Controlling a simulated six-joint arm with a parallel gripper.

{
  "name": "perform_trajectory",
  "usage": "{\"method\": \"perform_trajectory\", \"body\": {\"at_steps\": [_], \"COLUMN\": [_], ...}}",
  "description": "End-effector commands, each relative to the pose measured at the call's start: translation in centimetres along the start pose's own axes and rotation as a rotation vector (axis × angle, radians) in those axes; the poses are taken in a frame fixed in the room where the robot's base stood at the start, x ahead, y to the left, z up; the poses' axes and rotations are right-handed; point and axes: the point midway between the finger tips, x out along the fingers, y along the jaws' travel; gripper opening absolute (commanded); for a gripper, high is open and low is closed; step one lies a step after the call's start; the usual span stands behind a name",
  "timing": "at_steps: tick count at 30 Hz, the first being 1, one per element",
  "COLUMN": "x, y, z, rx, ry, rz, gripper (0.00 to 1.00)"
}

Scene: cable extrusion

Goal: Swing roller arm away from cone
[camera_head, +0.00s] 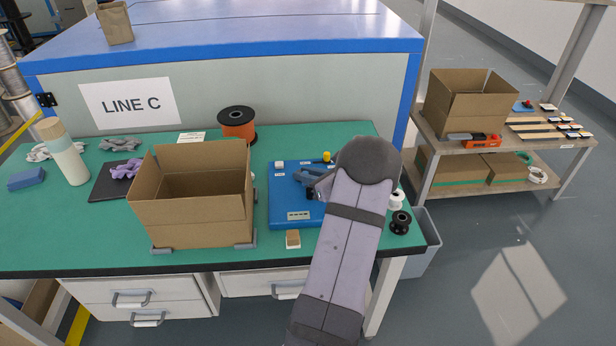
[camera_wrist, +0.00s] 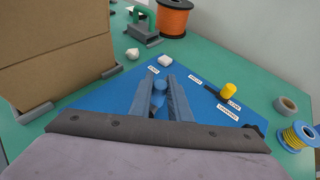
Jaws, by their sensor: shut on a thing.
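A blue board (camera_head: 284,214) lies on the green bench, and it also fills the middle of the wrist view (camera_wrist: 110,107). My gripper (camera_wrist: 163,82) points down over it, its two grey-blue fingers around a small blue part (camera_wrist: 159,86). The fingers hide most of this part, so I cannot tell its full shape or whether it is the roller arm. A white knob (camera_wrist: 165,61) is just beyond the fingertips. A yellow peg (camera_wrist: 228,90) stands to the right, beside small white labels. I cannot pick out the cone for sure. In the head view my gripper (camera_head: 309,180) is partly covered by my wrist.
An open cardboard box (camera_head: 190,215) stands close to the left of the board. An orange spool (camera_head: 238,124) is behind it. A black spool (camera_head: 400,222) is at the right bench edge, and a yellow-and-blue tape roll (camera_wrist: 298,137) shows at right in the wrist view.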

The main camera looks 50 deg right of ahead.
Motion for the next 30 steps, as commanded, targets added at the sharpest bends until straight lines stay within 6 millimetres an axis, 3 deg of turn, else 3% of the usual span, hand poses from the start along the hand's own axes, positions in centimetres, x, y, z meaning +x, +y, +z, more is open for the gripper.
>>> {"method": "perform_trajectory", "body": {"at_steps": [12, 30], "x": [0.9, 1.8], "y": [1.3, 2.1], "z": [-0.2, 0.0], "rx": [0.094, 0.185], "ry": [-0.004, -0.008], "rz": [-0.236, -0.457], "gripper": [0.0, 0.0]}}
